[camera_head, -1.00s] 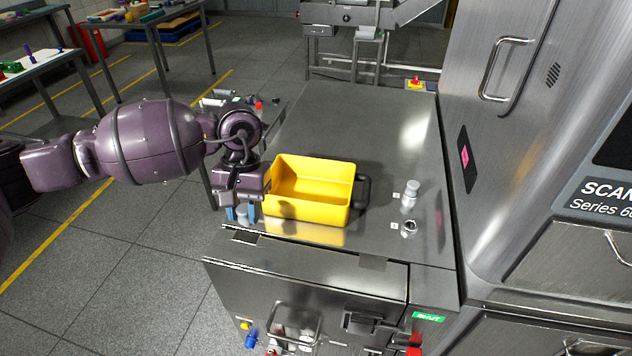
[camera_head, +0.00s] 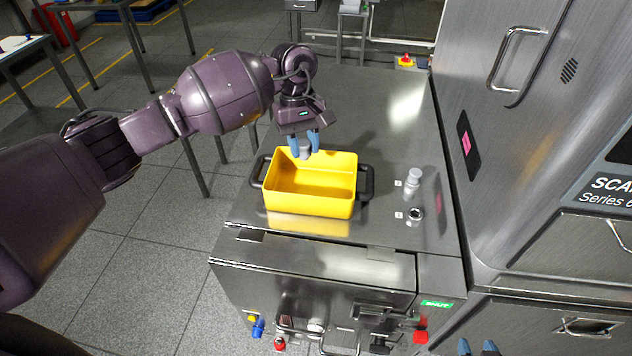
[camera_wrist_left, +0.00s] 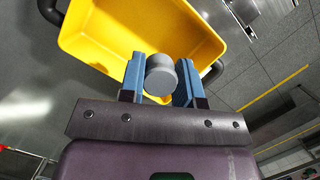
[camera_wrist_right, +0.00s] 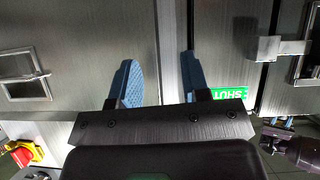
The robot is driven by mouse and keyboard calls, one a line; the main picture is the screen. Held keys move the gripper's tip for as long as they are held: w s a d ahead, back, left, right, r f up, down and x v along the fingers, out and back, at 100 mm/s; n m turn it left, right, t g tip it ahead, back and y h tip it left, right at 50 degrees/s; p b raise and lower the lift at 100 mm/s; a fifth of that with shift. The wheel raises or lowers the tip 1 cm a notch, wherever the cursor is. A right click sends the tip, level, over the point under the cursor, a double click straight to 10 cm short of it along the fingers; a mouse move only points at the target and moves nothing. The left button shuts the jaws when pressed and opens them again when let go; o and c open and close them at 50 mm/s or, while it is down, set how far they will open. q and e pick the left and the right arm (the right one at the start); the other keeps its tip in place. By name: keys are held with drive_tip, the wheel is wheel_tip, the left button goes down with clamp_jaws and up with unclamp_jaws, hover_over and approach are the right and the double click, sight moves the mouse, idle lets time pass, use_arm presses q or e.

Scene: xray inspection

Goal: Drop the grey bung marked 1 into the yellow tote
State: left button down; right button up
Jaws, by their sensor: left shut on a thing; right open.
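My left gripper (camera_head: 305,146) is shut on a grey bung (camera_head: 305,153) and holds it above the back rim of the yellow tote (camera_head: 310,205). In the left wrist view the bung (camera_wrist_left: 161,76) sits between the blue fingers, with the tote (camera_wrist_left: 100,30) beyond it. No number shows on the bung's visible face. The tote stands upright on the steel top and its visible inside is empty. My right gripper (camera_head: 479,347) shows at the bottom edge; in the right wrist view (camera_wrist_right: 160,80) it is open and empty, in front of steel panels.
A grey bung-like piece (camera_head: 413,183) stands right of the tote, with a small ring-shaped hole or fitting (camera_head: 415,214) nearer the front. The steel scanner cabinet (camera_head: 500,150) rises at the right. The bench top behind the tote is mostly clear.

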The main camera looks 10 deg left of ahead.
use_arm(q)
drive_tip(key=shift+f+b, duration=0.4)
drive_tip(key=shift+f, duration=2.5)
use_arm(e)
drive_tip(key=shift+f, duration=0.3)
use_arm(q)
drive_tip(key=c, duration=0.7)
unclamp_jaws()
drive_tip(key=shift+c, duration=0.2)
use_arm(e)
drive_tip(key=shift+w, duration=0.1)
use_arm(q)
drive_tip(key=shift+r, duration=0.1)
drive_tip(key=b+v, duration=0.2)
drive_tip(key=v, duration=0.8)
drive_tip(key=shift+r, duration=0.25)
use_arm(e)
drive_tip(key=shift+w+a+f, duration=0.1)
drive_tip(key=shift+w+f, duration=0.35)
drive_tip(key=shift+s, duration=0.1)
